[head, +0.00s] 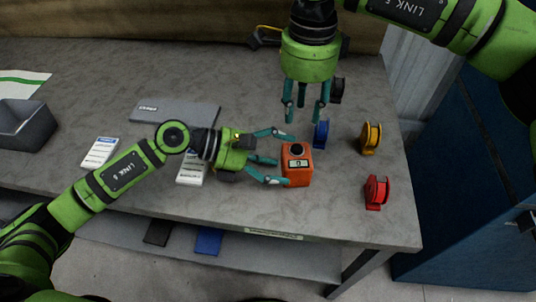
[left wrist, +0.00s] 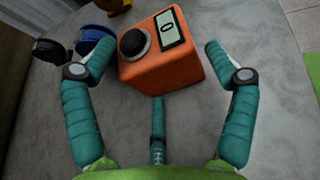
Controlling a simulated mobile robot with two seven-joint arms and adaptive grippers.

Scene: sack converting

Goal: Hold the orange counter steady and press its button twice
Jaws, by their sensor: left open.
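The orange counter (head: 298,176) stands on the grey table near its front edge, with a round black button (head: 298,150) on its top and a small display that reads 0. In the left wrist view the counter (left wrist: 163,75) lies between the fingers, with its button (left wrist: 133,44) and display (left wrist: 169,30) facing up. My left gripper (head: 277,157) is open around the counter, its fingers at the left of it; in the left wrist view gaps show between the fingers and its sides. My right gripper (head: 306,117) hangs fingers down behind and above the counter, its fingers apart and empty.
A blue spool (head: 321,134), a yellow spool (head: 371,138), a red spool (head: 376,192) and a black spool (head: 337,90) stand right of and behind the counter. A grey laptop-like slab (head: 175,112), white cards (head: 100,152) and a grey bin (head: 24,124) lie left.

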